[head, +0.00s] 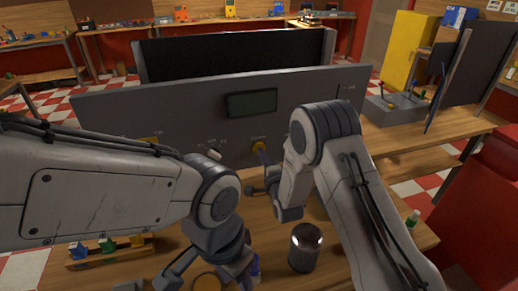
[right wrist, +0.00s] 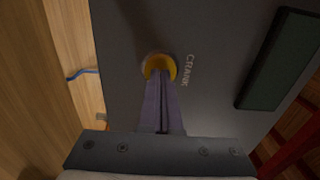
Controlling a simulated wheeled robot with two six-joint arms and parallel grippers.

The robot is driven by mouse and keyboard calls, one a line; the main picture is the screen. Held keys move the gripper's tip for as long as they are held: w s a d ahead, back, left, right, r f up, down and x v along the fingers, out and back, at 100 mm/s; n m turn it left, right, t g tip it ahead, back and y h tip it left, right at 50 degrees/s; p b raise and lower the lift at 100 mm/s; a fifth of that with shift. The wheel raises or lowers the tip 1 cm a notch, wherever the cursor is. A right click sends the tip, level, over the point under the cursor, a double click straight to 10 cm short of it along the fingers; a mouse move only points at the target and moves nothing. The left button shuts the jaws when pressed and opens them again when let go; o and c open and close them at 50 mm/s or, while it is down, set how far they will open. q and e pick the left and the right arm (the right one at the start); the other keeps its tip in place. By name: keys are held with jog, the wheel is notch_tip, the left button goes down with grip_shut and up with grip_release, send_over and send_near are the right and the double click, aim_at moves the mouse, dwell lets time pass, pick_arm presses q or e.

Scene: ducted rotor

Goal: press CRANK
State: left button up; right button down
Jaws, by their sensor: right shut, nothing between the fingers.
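The grey panel (head: 180,105) stands upright across the table. Its yellow round CRANK button (head: 258,146) is low in the middle, and in the right wrist view the button (right wrist: 158,64) has the white word CRANK (right wrist: 190,70) beside it. My right gripper (head: 262,154) is shut and empty. In the right wrist view its fingertips (right wrist: 161,78) overlap the button's face; they look at or against it, but contact cannot be told for sure. My left gripper (head: 238,272) points down over the table at the bottom of the head view, partly hidden, its opening unclear.
A dark screen (head: 251,103) is on the panel above the button, and a toggle switch (head: 214,153) is to its left. Another yellow control (head: 150,141) is partly behind my left arm. A dark cylinder (head: 304,248) stands on the table (head: 337,270) between my arms.

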jog(key=shift+w+a, duration=0.1)
jog(key=shift+w, duration=0.2)
dwell(0.4)
jog(key=shift+b, duration=0.45)
dwell(0.6)
jog(key=b+v, duration=0.1)
jog(key=v, duration=0.6)
dwell(0.4)
dwell(0.4)
